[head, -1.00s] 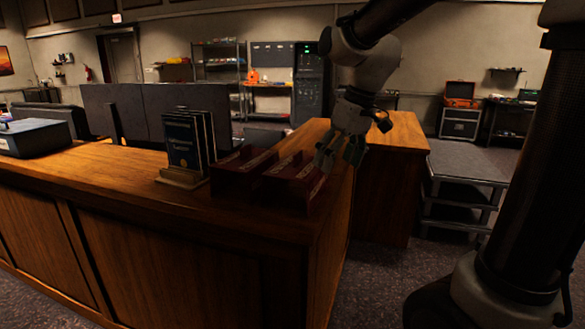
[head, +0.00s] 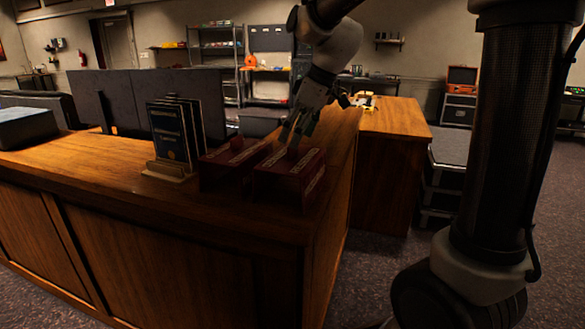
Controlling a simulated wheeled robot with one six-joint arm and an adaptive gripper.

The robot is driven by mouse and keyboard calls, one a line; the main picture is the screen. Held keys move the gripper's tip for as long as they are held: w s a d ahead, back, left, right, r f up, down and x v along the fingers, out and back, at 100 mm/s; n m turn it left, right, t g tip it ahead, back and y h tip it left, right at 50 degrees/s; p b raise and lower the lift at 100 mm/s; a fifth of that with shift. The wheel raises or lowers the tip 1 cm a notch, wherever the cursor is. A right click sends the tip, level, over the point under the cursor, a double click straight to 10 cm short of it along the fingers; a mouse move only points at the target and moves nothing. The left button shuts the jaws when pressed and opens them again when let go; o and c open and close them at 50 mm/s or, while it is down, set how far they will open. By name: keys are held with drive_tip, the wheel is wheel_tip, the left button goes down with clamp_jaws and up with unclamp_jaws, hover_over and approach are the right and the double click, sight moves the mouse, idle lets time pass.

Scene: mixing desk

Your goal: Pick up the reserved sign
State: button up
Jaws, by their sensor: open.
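Two dark red sign-like blocks with pale lettering stand side by side on the near right corner of the wooden desk. I take them for reserved signs, but the words are too small to read. The left sign (head: 222,172) is partly behind the right sign (head: 285,185). My gripper (head: 292,138) is open and points down just above the right sign. Its fingertips overlap the top of that sign in the picture, and I cannot tell whether they touch it.
A stand of dark booklets (head: 175,137) is left of the signs. Monitors (head: 150,95) stand behind it. The wooden desk (head: 90,180) has clear top at the left front. A lower wooden counter (head: 395,120) stands behind at right, with a small yellow item (head: 365,102) on it.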

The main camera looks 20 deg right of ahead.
drive_tip(key=x, duration=0.4)
drive_tip(key=shift+w+d, duration=0.1)
drive_tip(key=shift+d, duration=0.05)
drive_tip(key=c, duration=1.5)
